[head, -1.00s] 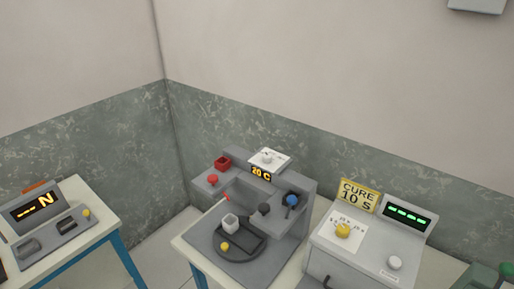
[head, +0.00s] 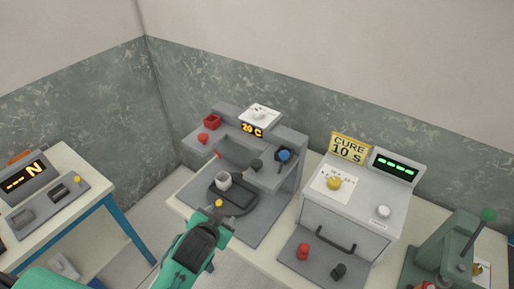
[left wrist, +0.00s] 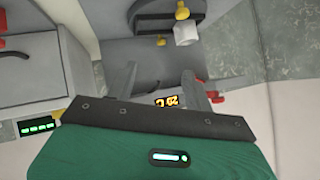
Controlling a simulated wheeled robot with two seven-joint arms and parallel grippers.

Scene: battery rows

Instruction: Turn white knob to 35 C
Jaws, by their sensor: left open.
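The white knob (head: 260,113) sits on a white dial card on top of the grey machine (head: 290,140). The display (head: 251,130) below the knob reads 20 C in orange. It also shows upside down in the left wrist view (left wrist: 166,101). My left gripper (head: 219,217) is low in front of this machine, apart from the knob. In the left wrist view its two fingers (left wrist: 161,88) are spread with nothing held between them. The knob is not visible in the left wrist view. My right gripper is not in view.
The machine carries a red knob (head: 203,138), a blue knob (head: 284,155) and a white cup (head: 223,180). To the right, a curing box (head: 340,220) has a yellow knob (head: 334,183) and another white knob (head: 383,211). A green press (head: 445,250) stands at far right.

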